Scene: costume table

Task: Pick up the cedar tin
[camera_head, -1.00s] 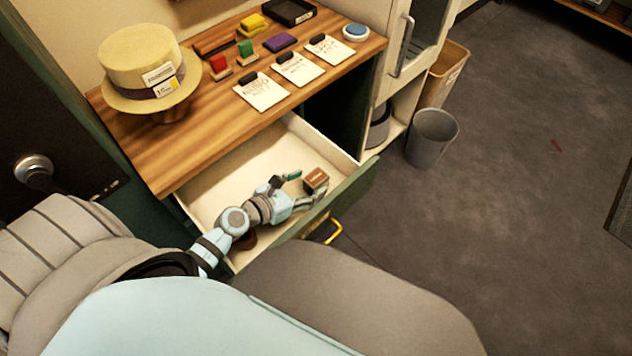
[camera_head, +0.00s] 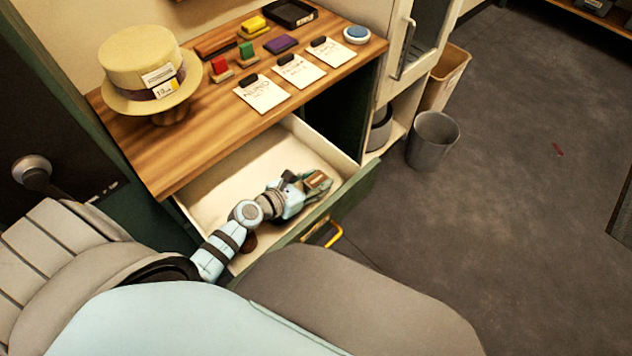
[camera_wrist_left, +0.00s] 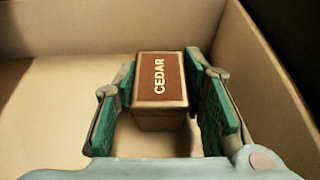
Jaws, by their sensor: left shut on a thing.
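The cedar tin (camera_wrist_left: 160,82) is a small brown box with "CEDAR" in pale letters on its lid. In the left wrist view it sits between the two green-padded fingers of my left gripper (camera_wrist_left: 162,108), which are closed on its sides. In the head view the tin (camera_head: 318,181) shows at the end of my left gripper (camera_head: 310,184), inside the open drawer (camera_head: 225,190). Whether the tin touches the drawer floor is hard to tell. My right gripper is not in view.
The wooden counter (camera_head: 195,140) above the drawer holds a straw hat (camera_head: 140,62), several coloured blocks, note cards (camera_head: 262,93) and a black tray (camera_head: 291,13). The green drawer front has a yellow handle (camera_head: 333,236). A grey bin (camera_head: 433,140) stands on the floor at right.

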